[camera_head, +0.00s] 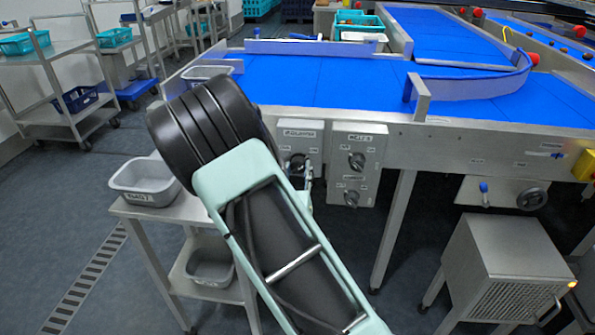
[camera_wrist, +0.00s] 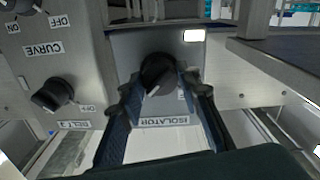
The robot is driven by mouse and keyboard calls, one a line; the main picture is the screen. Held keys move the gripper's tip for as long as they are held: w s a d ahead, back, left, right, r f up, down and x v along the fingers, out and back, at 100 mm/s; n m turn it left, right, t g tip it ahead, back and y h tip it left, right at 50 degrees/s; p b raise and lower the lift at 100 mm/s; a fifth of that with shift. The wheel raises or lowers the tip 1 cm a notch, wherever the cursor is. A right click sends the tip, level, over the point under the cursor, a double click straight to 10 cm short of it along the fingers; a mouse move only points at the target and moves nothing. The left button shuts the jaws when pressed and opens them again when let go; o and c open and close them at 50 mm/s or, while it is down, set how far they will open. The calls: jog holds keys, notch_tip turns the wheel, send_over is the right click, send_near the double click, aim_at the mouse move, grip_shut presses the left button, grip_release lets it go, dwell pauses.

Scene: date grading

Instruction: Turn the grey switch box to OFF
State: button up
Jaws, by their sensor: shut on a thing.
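The grey switch box labelled ISOLATOR (camera_head: 300,132) is fixed to the front of the blue conveyor's frame. It also fills the middle of the wrist view (camera_wrist: 125,48), upside down, with a black rotary knob (camera_wrist: 158,70) on its face. My gripper (camera_wrist: 160,84) has its two dark fingers closed on either side of this knob. In the head view my arm hides much of the box, and my gripper (camera_head: 305,168) is partly visible at the knob. A small label beside the knob is half hidden, so the set position is unclear.
A second grey box (camera_head: 372,143) with two knobs, labelled CURVE and BELT, stands right beside the isolator. A small table (camera_head: 133,212) with a grey tub (camera_head: 147,190) is at left. A grey vented cabinet (camera_head: 510,245) stands at right.

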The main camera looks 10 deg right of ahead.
jog(key=shift+n, duration=0.3)
jog(key=n+p, duration=0.1)
jog(key=n, duration=0.2)
jog(key=shift+n, duration=0.3)
jog(key=n+p, duration=0.1)
jog(key=n, duration=0.3)
jog(key=shift+r+n+p, duration=0.1)
jog(key=shift+n+p, duration=0.2)
jog(key=shift+p, duration=0.05)
jog(key=n+p, duration=0.1)
jog(key=n, duration=0.3)
jog(key=shift+n+p, duration=0.3)
jog(key=shift+p, duration=0.1)
jog(key=n+p, duration=0.1)
jog(key=n, duration=0.3)
jog(key=shift+n, duration=0.3)
jog(key=shift+p, duration=0.3)
jog(key=o, duration=1.2)
jog(key=shift+c, duration=0.2)
